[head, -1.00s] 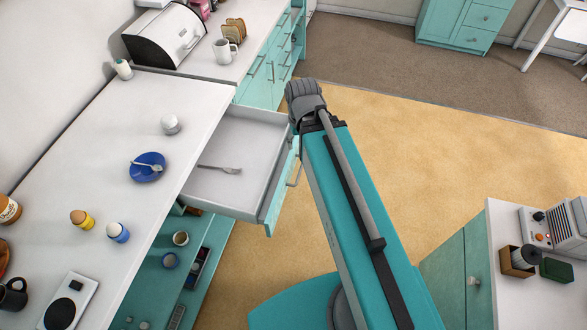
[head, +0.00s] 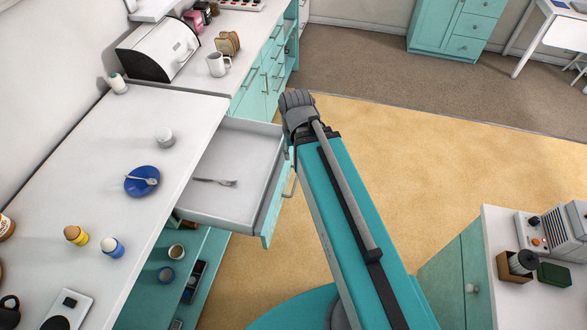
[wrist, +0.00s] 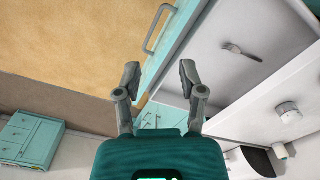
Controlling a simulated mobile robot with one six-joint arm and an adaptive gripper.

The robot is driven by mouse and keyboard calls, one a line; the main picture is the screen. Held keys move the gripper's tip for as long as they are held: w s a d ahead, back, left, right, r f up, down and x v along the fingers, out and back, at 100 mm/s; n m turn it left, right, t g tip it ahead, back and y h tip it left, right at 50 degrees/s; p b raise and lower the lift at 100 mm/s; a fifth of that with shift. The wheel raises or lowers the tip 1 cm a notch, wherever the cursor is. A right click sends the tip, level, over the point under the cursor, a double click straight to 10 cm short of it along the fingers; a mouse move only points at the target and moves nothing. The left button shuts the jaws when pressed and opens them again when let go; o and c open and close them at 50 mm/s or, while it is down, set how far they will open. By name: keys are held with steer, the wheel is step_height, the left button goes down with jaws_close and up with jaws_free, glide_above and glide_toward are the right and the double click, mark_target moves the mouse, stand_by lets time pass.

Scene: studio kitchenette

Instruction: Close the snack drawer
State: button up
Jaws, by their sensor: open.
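The snack drawer (head: 245,150) is pulled out from under the white counter. Its inside is pale and holds a fork (head: 216,181). Its teal front with a bar handle (head: 292,185) faces right in the head view. In the wrist view the drawer (wrist: 215,65) and handle (wrist: 157,28) show beyond the fingertips. My gripper (wrist: 160,76) is open and empty near the far end of the drawer front, which appears between the fingertips in the picture. I cannot tell whether it touches.
The counter (head: 110,170) holds a blue plate (head: 142,181), egg cups and a white jar (head: 164,136). Open shelves (head: 160,285) lie below the drawer. Another counter (head: 495,225) stands at lower right.

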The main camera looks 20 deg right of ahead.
steer(key=shift+w+d+f+b, duration=0.1)
steer(key=shift+w+f+b, duration=0.2)
steer(key=shift+w+f, duration=0.1)
steer(key=shift+c, duration=1.1)
steer(key=w+f+m+b, duration=0.1)
steer(key=w+d+f+m+y+b, duration=0.1)
steer(key=w+f+m+b, duration=0.1)
steer(key=w+d+f+m+b, duration=0.1)
steer(key=b, duration=0.1)
steer(key=shift+w+f+y, duration=0.2)
steer(key=shift+f+y, duration=0.15)
steer(key=shift+y, duration=0.05)
jaws_close()
steer(key=w+d+f+m+t+y+b, duration=0.2)
steer(key=w+d+f+m+y+b, duration=0.1)
steer(key=w+d+f+m+b, duration=0.4)
steer(key=w+d+f+m+t+y+b, duration=0.2)
steer(key=w+d+f+m+b, duration=0.5)
steer(key=d+m+b, duration=0.5)
steer(key=shift+w+d+m+t+y, duration=0.3)
steer(key=shift+w+d+m+y, duration=0.15)
steer(key=shift+w, duration=0.75)
steer(key=shift+a, duration=0.1)
